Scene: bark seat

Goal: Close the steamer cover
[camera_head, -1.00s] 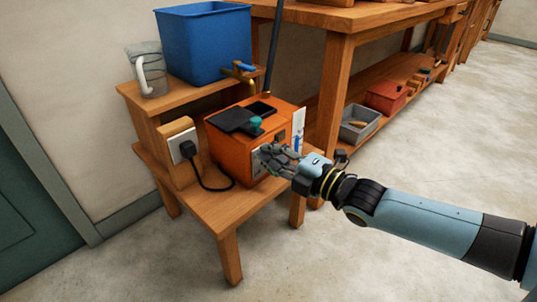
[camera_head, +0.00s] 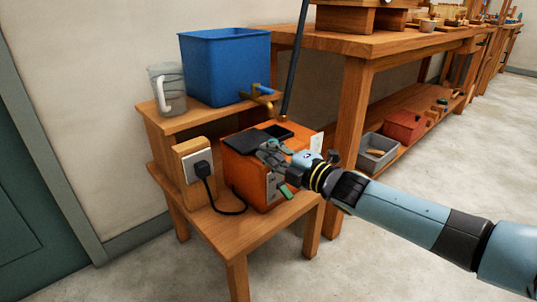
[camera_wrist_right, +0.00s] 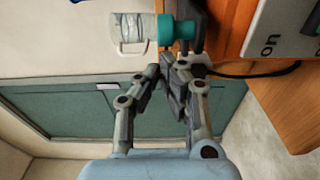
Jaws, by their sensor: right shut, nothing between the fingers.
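The steamer is an orange box (camera_head: 240,172) on the lower step of the wooden stand. Its flat black cover (camera_head: 244,142) lies on top, beside a dark rectangular area (camera_head: 278,131); whether that is an opening is unclear. My right gripper (camera_head: 266,151) is shut and empty at the cover's right side, hiding part of the top. In the right wrist view, a teal knob (camera_wrist_right: 180,30) on a dark part shows just above the shut fingertips (camera_wrist_right: 167,68); contact is unclear. The steamer's orange side (camera_wrist_right: 234,28) is at upper right there. My left gripper is out of view.
A blue tub (camera_head: 225,70) with a tap and a clear jug (camera_head: 167,88) stand on the upper step. A black cord (camera_head: 222,208) runs from the plug. A dark pole (camera_head: 296,62) rises behind the steamer. A workbench (camera_head: 350,44) stands behind right; floor in front is clear.

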